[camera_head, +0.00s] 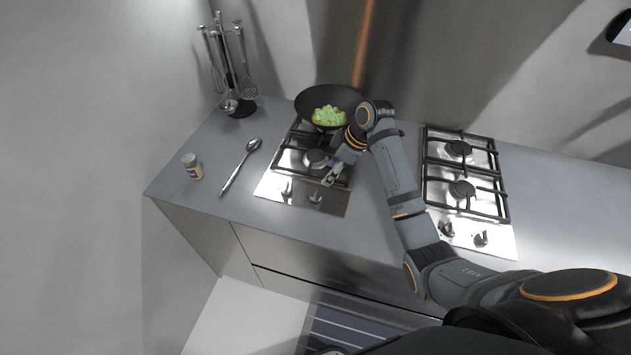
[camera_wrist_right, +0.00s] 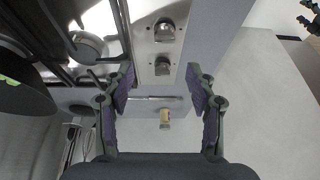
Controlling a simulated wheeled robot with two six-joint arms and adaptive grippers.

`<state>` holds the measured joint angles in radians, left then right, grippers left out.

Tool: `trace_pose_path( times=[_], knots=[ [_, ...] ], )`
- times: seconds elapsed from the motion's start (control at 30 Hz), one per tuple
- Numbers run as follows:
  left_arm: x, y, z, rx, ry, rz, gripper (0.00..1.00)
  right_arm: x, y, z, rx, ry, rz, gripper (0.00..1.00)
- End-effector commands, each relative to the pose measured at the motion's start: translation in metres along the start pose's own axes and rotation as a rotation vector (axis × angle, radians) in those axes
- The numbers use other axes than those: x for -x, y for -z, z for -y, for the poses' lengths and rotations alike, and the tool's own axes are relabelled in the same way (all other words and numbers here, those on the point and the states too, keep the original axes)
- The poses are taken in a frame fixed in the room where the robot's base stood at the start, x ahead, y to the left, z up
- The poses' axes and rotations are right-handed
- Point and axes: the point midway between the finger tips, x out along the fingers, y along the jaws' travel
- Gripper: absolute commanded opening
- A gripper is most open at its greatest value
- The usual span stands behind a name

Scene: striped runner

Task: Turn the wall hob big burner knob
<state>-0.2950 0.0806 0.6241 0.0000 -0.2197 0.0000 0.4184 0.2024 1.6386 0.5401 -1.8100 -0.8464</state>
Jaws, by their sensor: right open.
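The left hob (camera_head: 262,187) has two knobs on its front strip, a left knob (camera_head: 287,189) and a right knob (camera_head: 316,197). I cannot tell which one serves the big burner. My right gripper (camera_head: 330,178) is over this hob, just behind the right knob and apart from it. In the right wrist view the gripper (camera_wrist_right: 160,84) is open and empty. There one knob (camera_wrist_right: 164,31) is at the top and the other knob (camera_wrist_right: 162,66) appears between the fingers, beyond their tips. Neither is held.
A dark wok (camera_head: 308,101) with green food stands on the left hob's back burner, close to my right forearm. A second hob (camera_head: 505,238) with its own knobs is to the right. A spoon (camera_head: 238,168) and a small jar (camera_head: 193,167) lie left; a utensil stand (camera_head: 243,108) is behind.

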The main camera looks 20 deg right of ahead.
Motion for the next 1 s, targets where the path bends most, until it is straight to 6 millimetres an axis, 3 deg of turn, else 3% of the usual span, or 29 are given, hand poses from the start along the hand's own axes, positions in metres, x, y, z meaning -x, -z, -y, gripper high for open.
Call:
trace_pose_path(
  times=[0.17, 0.37, 0.6, 0.73, 1.0],
  knots=[
    [0.006, -0.006, 0.000, 0.000, 0.000, 0.009, 0.65, -0.013, 0.000, 0.001, -0.003, 0.004, 0.000, 0.57],
    [0.018, -0.019, 0.001, -0.001, -0.001, 0.031, 0.65, -0.055, 0.000, 0.002, -0.004, 0.004, 0.002, 0.57],
    [0.024, -0.005, 0.001, 0.000, -0.001, 0.012, 0.65, -0.096, -0.001, 0.001, -0.004, 0.001, 0.002, 0.57],
    [0.024, 0.005, 0.002, 0.000, 0.000, -0.004, 0.65, -0.104, -0.001, 0.001, -0.003, -0.001, 0.002, 0.57],
    [0.024, -0.002, 0.001, 0.000, -0.001, 0.006, 0.65, -0.106, -0.002, 0.001, -0.004, -0.002, 0.002, 0.54]
  ],
)
